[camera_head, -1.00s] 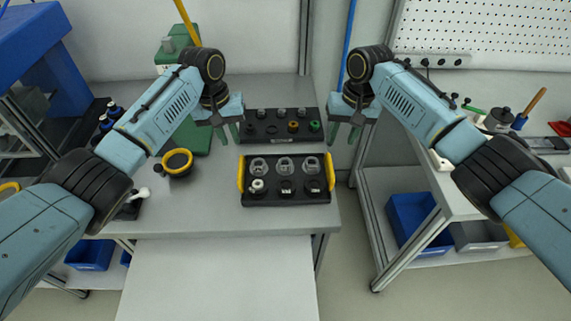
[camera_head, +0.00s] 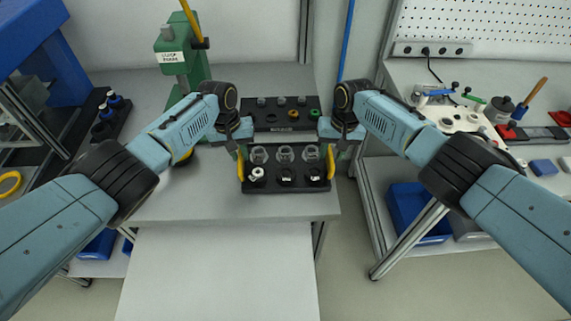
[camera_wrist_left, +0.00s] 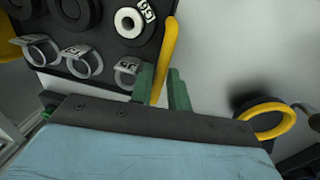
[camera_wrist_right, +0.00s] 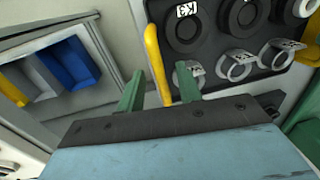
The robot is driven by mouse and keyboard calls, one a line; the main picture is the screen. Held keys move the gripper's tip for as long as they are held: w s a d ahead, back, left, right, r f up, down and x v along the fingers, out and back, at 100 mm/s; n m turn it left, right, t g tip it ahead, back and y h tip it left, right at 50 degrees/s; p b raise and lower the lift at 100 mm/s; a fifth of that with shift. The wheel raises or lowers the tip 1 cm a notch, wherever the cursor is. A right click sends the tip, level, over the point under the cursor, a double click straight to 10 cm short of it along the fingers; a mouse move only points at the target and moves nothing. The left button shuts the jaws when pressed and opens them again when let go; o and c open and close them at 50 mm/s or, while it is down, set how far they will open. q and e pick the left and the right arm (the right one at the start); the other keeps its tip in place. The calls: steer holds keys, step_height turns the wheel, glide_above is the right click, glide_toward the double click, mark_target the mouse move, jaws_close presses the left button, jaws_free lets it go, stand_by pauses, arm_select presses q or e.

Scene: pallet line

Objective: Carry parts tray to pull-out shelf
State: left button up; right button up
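The black parts tray (camera_head: 286,187) sits on the grey bench top, with a row of clear ring-shaped parts and a row of dark and white round parts in it. It has a yellow handle at each end. My left gripper (camera_wrist_left: 162,82) is open, with its green fingers either side of the left yellow handle (camera_wrist_left: 168,45). My right gripper (camera_wrist_right: 160,86) is open, with its fingers either side of the right yellow handle (camera_wrist_right: 154,60). Both grippers are at the tray in the head view. The pull-out shelf (camera_head: 220,275) is a bare white surface below the bench's front edge.
A second black rack (camera_head: 275,127) with small parts stands just behind the tray. A green press (camera_head: 183,60) stands on the bench at back left. A side bench (camera_head: 480,130) with tools is at right, with a blue bin (camera_head: 410,205) below. The shelf is clear.

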arm_select(q)
steer(key=shift+d+f, duration=0.15)
steer(key=shift+f, duration=0.5)
arm_select(e)
steer(key=shift+a+f, duration=0.15)
steer(key=shift+f, duration=0.5)
arm_select(q)
steer(key=shift+f, duration=0.75)
arm_select(e)
steer(key=shift+f, duration=0.7)
arm_select(q)
jaws_close()
arm_select(e)
steer(key=c, duration=0.4)
jaws_close()
arm_select(q)
steer(key=shift+w+r, duration=0.1)
